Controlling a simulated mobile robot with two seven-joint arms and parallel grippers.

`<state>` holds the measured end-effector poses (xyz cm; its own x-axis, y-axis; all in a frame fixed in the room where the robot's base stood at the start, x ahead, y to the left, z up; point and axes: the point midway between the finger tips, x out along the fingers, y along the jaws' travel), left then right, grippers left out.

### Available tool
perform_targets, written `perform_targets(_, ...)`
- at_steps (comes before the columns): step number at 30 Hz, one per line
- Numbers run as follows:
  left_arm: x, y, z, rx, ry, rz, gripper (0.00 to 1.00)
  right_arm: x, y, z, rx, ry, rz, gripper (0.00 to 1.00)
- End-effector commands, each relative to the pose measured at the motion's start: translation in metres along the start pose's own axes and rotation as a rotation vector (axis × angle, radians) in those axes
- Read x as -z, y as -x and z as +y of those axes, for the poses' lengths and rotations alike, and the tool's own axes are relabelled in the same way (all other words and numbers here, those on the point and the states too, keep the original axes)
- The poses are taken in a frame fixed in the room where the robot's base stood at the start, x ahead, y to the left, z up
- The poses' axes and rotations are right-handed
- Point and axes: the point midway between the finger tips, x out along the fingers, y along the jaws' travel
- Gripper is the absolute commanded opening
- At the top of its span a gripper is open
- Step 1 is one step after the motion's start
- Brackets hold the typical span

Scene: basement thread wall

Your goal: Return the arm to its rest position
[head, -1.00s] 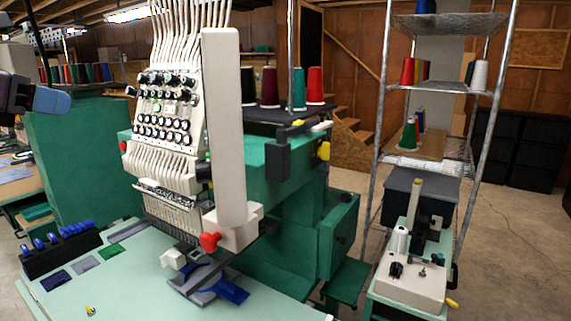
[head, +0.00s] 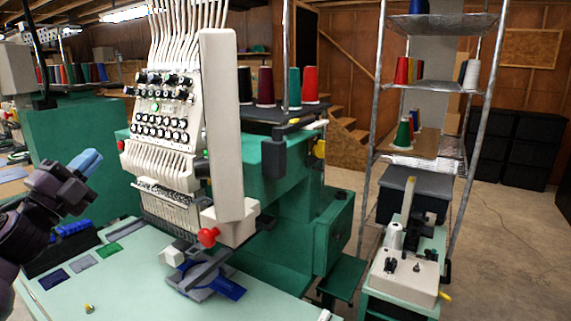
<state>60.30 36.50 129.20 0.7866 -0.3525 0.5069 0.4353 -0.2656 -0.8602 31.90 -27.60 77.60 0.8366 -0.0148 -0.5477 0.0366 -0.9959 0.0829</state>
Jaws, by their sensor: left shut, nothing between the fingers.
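My left gripper (head: 90,160), with blue fingers on a dark wrist, is raised at the left of the head view. It is shut and empty. It shows in front of the green cabinet at the left and apart from the embroidery machine (head: 222,130). My left arm comes in from the lower left edge and hides part of the black rack of blue bobbins (head: 70,235). My right gripper is not in view.
The pale green table (head: 150,285) holds blue, grey and green patches and a small yellow item (head: 88,308). A blue-grey clamp (head: 207,275) sits under the machine head. A wire shelf (head: 425,88) with thread cones stands right. Concrete floor is clear at far right.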

Motion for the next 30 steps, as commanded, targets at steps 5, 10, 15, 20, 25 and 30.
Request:
perform_targets(5,-0.011,0.061,0.096,-0.113,0.318,-0.239,0.00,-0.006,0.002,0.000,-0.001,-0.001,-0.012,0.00)
perform_targets(10,-0.002,0.128,0.175,-0.224,0.570,-0.447,0.00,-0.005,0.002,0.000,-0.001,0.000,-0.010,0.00)
perform_targets(15,0.026,0.203,0.244,-0.328,0.797,-0.640,0.00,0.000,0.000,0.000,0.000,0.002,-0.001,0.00)
perform_targets(20,0.068,0.276,0.295,-0.408,0.993,-0.808,0.00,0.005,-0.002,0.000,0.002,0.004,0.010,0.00)
perform_targets(25,0.124,0.355,0.330,-0.456,1.161,-0.971,0.00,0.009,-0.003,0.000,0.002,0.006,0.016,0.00)
perform_targets(30,0.162,0.416,0.343,-0.481,1.231,-1.103,0.00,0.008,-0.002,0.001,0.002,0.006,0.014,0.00)
